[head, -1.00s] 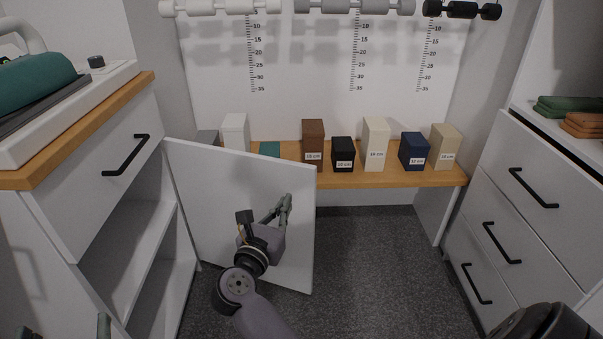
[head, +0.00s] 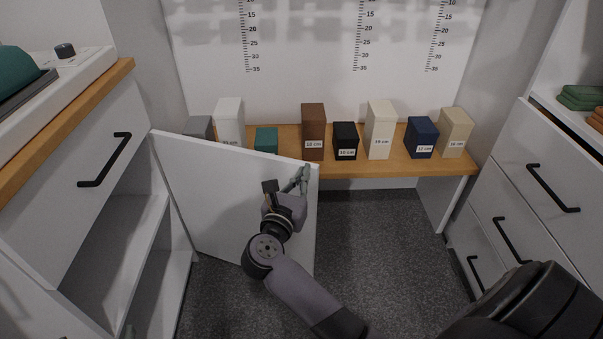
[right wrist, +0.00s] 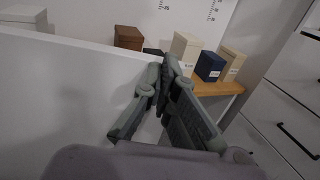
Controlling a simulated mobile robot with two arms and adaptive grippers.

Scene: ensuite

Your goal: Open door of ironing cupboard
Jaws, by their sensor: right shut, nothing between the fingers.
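The white door (head: 225,200) of the ironing cupboard (head: 110,250) is swung wide open. It stands out from the cupboard's far side into the room, and the cupboard's shelves show. My right gripper (head: 302,178) is shut and empty, in front of the door's face near its upper free edge. In the right wrist view, the fingers (right wrist: 165,75) meet in front of the door (right wrist: 60,100), near its edge; I cannot tell whether they touch it.
A wooden bench (head: 375,166) with several labelled boxes stands behind the door. A drawer unit (head: 520,205) with black handles is on the right. A worktop (head: 75,100) edges the left side. Dark carpet (head: 375,250) lies clear between the door and drawers.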

